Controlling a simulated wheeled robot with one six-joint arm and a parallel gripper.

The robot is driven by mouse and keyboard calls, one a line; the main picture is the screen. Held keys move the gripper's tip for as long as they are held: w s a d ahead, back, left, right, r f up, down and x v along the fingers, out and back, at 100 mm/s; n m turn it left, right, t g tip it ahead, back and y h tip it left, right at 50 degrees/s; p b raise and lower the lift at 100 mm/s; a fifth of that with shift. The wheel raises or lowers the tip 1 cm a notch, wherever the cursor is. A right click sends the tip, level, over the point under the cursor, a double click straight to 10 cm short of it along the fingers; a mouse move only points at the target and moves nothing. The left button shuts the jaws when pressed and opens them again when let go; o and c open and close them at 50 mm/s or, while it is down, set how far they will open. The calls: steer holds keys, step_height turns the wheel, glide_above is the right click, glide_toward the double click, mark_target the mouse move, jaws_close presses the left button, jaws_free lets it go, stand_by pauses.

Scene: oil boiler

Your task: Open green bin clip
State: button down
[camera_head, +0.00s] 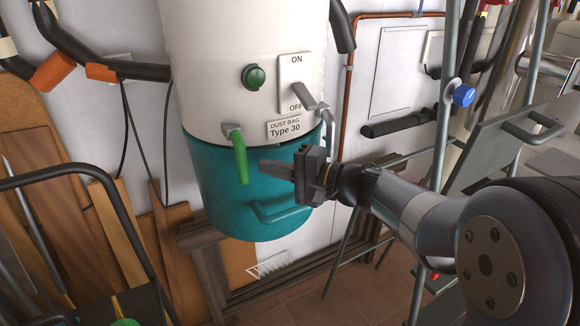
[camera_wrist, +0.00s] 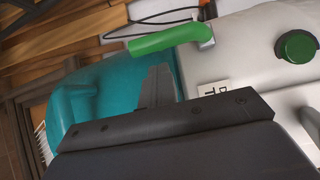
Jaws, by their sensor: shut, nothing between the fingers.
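The green clip (camera_head: 239,155) hangs down from the lower rim of the white dust collector, over the teal bin (camera_head: 215,200). Its upper end joins a pale mount on the white body. In the wrist view the green clip (camera_wrist: 168,39) lies just beyond my gripper, across the teal bin (camera_wrist: 108,85). My gripper (camera_head: 265,167) is shut and empty, in front of the teal bin. In the head view its tip is to the right of the clip's lower part, with a small gap in the picture. I cannot tell the gap in depth.
A teal handle (camera_head: 280,213) sticks out from the bin below my gripper. A grey switch lever (camera_head: 305,97) and a green button (camera_head: 253,77) are on the white body above. Wooden boards (camera_head: 110,215) lean at the left; a ladder (camera_head: 450,100) stands at the right.

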mark_target(239, 157)
steer(key=x, duration=0.3)
steer(key=shift+w+a+p, duration=0.1)
steer(key=shift+a+p, duration=0.15)
steer(key=shift+p, duration=0.05)
steer(key=shift+r, duration=0.1)
steer(key=shift+d+r+h+p, duration=0.1)
steer(key=shift+h+p, duration=0.2)
steer(key=shift+p, duration=0.35)
